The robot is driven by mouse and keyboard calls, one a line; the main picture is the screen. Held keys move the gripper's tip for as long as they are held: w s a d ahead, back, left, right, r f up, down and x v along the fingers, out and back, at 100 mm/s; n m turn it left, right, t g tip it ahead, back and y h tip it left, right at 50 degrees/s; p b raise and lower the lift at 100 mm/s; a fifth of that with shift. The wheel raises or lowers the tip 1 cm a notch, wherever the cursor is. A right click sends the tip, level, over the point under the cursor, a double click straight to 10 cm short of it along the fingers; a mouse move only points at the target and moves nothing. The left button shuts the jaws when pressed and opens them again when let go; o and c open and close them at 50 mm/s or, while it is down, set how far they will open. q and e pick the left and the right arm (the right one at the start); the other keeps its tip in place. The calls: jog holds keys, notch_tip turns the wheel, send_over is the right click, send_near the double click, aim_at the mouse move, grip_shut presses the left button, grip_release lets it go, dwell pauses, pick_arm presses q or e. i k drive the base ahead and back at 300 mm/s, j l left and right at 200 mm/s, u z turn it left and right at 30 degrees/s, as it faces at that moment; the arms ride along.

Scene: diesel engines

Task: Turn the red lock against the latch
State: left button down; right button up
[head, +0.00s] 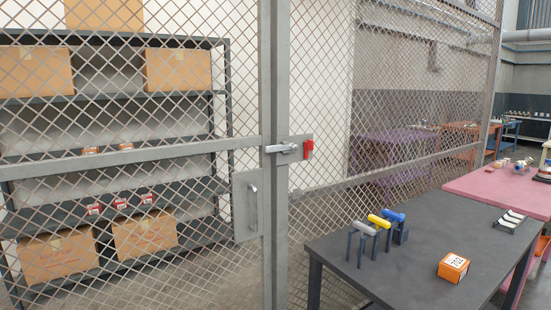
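The red lock (308,148) is a small red block at the right end of the latch, on the cage door post. The latch (281,148) is a light metal bar lying horizontally across the gap between the door frame and the post. The lock sits right beside the latch's plate; its exact angle is too small to tell. Neither of my grippers shows in the head view.
The mesh cage door (140,157) has a plate with a handle (251,205). Shelves (120,98) with cardboard boxes stand behind it. At right, a dark table (400,270) holds grey, yellow and blue-handled tools on stands and an orange box (453,268). A pink table (495,190) stands beyond.

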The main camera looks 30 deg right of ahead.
aim_at(309, 143)
jog(key=l, duration=1.05)
jog(key=k+l+u, duration=0.1)
jog(key=l, duration=0.95)
